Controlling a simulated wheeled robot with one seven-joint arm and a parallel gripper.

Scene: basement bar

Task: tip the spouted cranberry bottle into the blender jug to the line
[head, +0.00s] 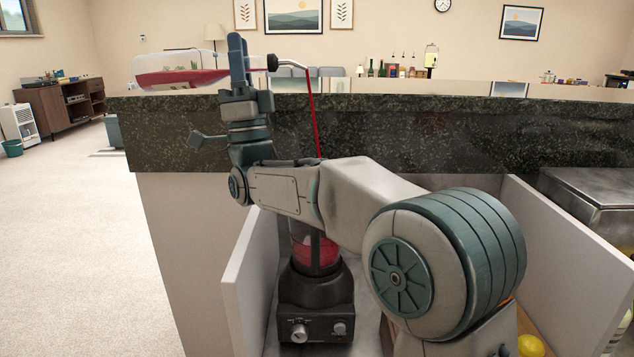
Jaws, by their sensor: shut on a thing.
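The spouted cranberry bottle (185,72) is clear and lies nearly level in the air, with red liquid along its lower side. Its black stopper and curved metal spout (290,63) point right. My gripper (238,62) is shut around the bottle, between body and stopper. A thin red stream (315,120) falls from the spout and passes out of sight behind my arm. The blender jug (315,250) stands below on its black base (316,300), with red liquid in it. My arm hides the jug's top, so its rim, the line and where the stream lands cannot be seen.
A dark speckled stone counter (450,135) runs across behind my arm. White panels (250,275) flank the blender's recess. A metal box-like unit (595,195) stands at the right, and a yellow round thing (530,346) is at the bottom right. Open carpet lies left.

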